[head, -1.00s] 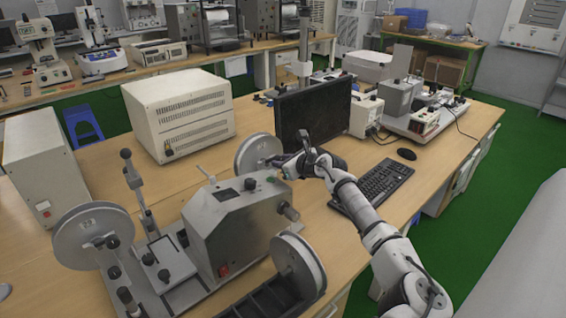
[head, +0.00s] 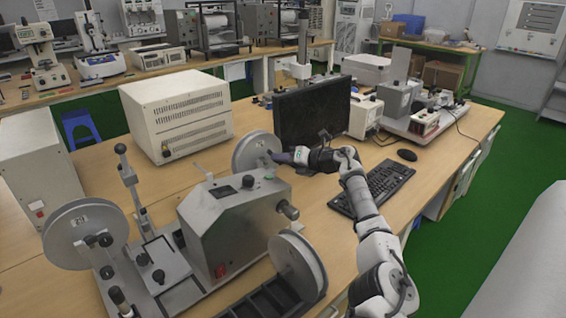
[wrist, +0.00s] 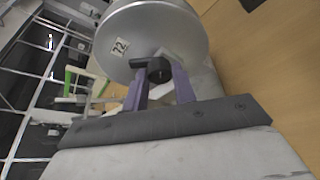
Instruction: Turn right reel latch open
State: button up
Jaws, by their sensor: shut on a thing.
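A grey reel (head: 250,148) stands at the far end of the grey winding machine (head: 235,228), in front of the monitor. In the wrist view the reel (wrist: 150,28) fills the top middle and bears a small numbered label. A black latch (wrist: 158,70) with a short bar pointing left sits at its hub. My gripper (head: 280,157) reaches the reel's hub from the right. In the wrist view its two purple fingers are shut on the latch, one on each side. The fingers hide part of the hub, and the latch is too small to make out in the head view.
Another reel (head: 85,232) stands at the left and one (head: 297,265) at the front right of the machine. A monitor (head: 312,112), a keyboard (head: 370,190) and a mouse (head: 406,155) lie close to my arm. A beige box (head: 178,115) stands behind.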

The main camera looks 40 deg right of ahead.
jog(key=shift+d+f+m+t+y+b, duration=0.1)
jog(key=shift+m+t+y+b, duration=0.45)
jog(key=shift+m, duration=0.9)
jog(key=shift+d+f+m+t+y+b, duration=0.1)
jog(key=shift+m+t+y+b, duration=0.15)
jog(key=shift+m+y+b, duration=0.9)
jog(key=shift+r+m+h+p, duration=0.1)
jog(key=shift+m+h+p, duration=0.2)
jog(key=shift+m+h, duration=0.15)
jog(key=o, duration=1)
jog(key=f+b+v, duration=0.1)
jog(key=b+v, duration=0.2)
jog(key=v, duration=1)
jog(key=shift+s+d+r+b, duration=0.2)
jog(key=shift+s+r+b, duration=0.15)
jog(key=shift+r+b, duration=0.05)
